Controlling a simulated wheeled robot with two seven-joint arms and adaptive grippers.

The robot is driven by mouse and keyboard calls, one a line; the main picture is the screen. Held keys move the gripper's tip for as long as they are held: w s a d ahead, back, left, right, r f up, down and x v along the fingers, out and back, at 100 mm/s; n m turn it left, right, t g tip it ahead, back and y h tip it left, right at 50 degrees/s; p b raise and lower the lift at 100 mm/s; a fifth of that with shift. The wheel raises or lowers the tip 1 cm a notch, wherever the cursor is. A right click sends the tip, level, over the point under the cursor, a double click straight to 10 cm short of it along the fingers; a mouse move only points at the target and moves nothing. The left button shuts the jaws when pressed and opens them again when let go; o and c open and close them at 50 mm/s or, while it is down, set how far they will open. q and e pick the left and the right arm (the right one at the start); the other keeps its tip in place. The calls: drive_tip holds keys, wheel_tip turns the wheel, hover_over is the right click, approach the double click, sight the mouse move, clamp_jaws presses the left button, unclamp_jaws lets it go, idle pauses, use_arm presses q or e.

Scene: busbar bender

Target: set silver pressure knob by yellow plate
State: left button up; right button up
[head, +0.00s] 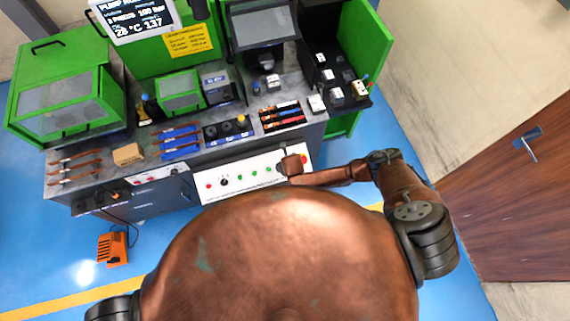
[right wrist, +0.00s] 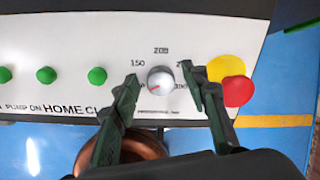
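The silver pressure knob (right wrist: 160,80) sits on the white control panel (right wrist: 60,30). A red pointer mark on it points to the lower left. Scale numbers surround it, with 150 at upper left and 200 at top. My right gripper (right wrist: 159,75) is open, one fingertip on each side of the knob, with gaps visible. In the head view my right arm reaches the panel's right end and hides the knob. My left gripper is out of view.
Right of the knob is a red mushroom button (right wrist: 238,91) beside a yellow disc (right wrist: 226,67), close to the right finger. Several green buttons (right wrist: 97,75) lie left of the knob. The grey bench (head: 225,140) above the panel holds bars, blocks and trays.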

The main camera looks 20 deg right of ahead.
clamp_jaws()
drive_tip(key=shift+m, duration=0.3)
drive_tip(key=m+p, duration=0.1)
drive_tip(key=m, duration=0.2)
drive_tip(key=shift+r+m+p, duration=0.1)
drive_tip(key=shift+m+p, duration=0.2)
drive_tip(key=m+p, duration=0.1)
drive_tip(key=m, duration=0.5)
drive_tip(key=shift+s+d+y+p, duration=0.1)
drive_tip(key=shift+d+y+p, duration=0.05)
drive_tip(key=shift+y+p, duration=0.15)
drive_tip(key=m+p, duration=0.1)
drive_tip(key=m, duration=0.5)
drive_tip(key=shift+m, duration=0.4)
drive_tip(key=m, duration=0.4)
drive_tip(key=shift+s+d+t, duration=0.1)
drive_tip(key=shift+t, duration=0.2)
drive_tip(key=shift+f+m+p, duration=0.2)
drive_tip(key=shift+m+p, duration=0.15)
drive_tip(key=shift+m, duration=0.95)
